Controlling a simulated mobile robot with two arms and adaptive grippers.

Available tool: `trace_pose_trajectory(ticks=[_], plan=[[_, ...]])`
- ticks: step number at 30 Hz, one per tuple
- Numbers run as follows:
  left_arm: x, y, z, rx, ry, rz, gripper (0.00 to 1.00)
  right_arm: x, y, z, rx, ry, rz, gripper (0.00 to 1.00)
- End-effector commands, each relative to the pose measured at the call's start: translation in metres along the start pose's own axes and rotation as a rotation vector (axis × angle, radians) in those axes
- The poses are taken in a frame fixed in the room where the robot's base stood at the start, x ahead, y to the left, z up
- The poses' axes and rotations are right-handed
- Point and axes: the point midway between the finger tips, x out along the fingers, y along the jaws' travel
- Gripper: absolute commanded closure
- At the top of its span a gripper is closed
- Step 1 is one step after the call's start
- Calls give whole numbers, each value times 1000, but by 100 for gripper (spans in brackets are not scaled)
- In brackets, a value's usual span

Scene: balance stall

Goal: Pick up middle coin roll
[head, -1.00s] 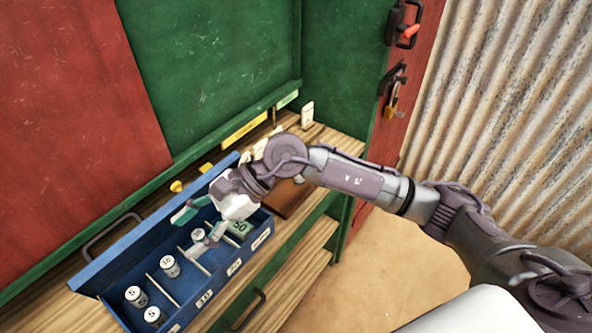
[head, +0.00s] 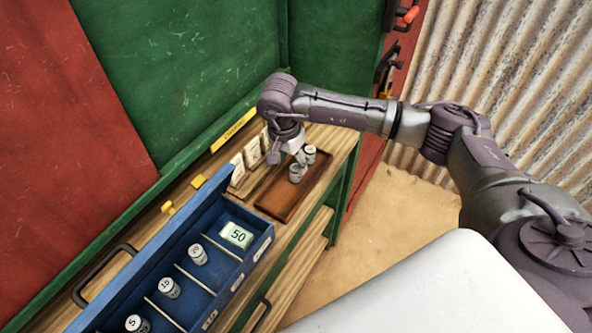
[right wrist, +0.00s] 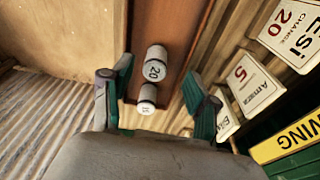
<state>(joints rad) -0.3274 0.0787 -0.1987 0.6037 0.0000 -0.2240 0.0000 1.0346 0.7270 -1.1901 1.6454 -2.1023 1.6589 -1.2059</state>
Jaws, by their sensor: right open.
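A brown tray (head: 277,203) on the counter holds small white coin rolls. In the head view one roll (head: 297,174) stands nearer and another (head: 310,154) stands farther right. My right gripper (head: 303,158) is open, pointing down over them. Which one is the middle roll I cannot tell; the gripper may hide others. My left gripper is not in view.
A blue cash box (head: 233,204) with coin rolls marked 20 (head: 197,254), 10 (head: 169,288) and 5 (head: 137,323) and a green 50 note bundle (head: 236,235) stands left of the tray. Price cards (head: 252,151) stand behind the tray. A red and green wall borders the back.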

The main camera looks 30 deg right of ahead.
Motion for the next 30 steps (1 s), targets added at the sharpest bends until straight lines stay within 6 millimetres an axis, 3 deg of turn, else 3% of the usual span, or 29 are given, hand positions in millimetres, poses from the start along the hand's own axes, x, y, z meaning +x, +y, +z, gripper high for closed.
trace_pose_trajectory(ticks=[2, 9, 11, 16, 23, 30], plan=[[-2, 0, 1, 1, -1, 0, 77, 5, 0, 0, 0, 0, 1, 40], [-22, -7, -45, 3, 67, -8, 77, 29, 8, -5, 1, -3, 6, 40], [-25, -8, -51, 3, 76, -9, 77, 39, 9, -5, 2, -2, 4, 40], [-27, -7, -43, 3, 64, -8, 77, 56, 8, -5, -1, -2, 0, 40], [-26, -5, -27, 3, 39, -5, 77, 58, 8, -5, -1, -1, -1, 40], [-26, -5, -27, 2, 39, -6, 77, 58, 7, -5, 0, -1, -1, 80]])
